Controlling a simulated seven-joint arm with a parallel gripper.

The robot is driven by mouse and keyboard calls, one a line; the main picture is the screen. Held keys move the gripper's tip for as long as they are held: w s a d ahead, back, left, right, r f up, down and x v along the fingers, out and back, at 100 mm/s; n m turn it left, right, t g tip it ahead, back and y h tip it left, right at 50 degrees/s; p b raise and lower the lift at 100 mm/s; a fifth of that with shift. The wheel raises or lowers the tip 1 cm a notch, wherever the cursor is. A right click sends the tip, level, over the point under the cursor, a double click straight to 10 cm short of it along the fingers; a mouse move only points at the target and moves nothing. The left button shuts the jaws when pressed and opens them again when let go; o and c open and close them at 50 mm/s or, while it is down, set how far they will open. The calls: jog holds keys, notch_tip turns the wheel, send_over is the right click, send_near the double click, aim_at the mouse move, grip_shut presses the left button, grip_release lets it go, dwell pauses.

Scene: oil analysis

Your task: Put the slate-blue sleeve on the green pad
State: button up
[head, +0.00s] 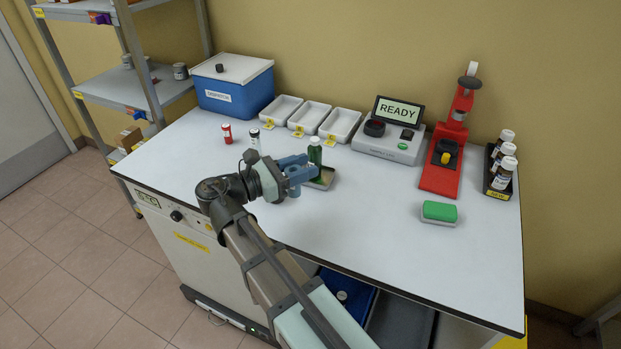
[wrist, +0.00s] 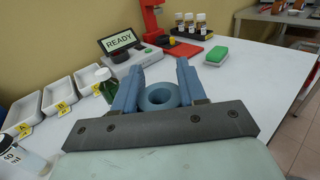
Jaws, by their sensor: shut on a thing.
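The slate-blue sleeve (wrist: 160,97) is a thick ring with an open hole, held between the two blue fingers of my gripper (wrist: 156,76) in the wrist view. The green pad (head: 439,211) lies on a white base at the table's right front, well to the right of my gripper. It also shows at the upper right in the wrist view (wrist: 216,54).
Behind are white trays (head: 311,116), the READY device (head: 388,143), a red press (head: 443,165) and a bottle rack (head: 499,188). The table between gripper and pad looks clear.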

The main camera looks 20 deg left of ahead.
notch_tip(320, 180, up, 4)
jog(key=r+m+g+h, duration=0.1)
jog(key=m+g+h, duration=0.65)
jog(key=g, duration=0.25)
send_over(449, 209)
jog(key=shift+y, duration=0.45)
jog(key=shift+f, duration=5.1)
jog(key=shift+f, duration=0.1)
jog(key=o, duration=1)
jog(key=shift+o, duration=0.2)
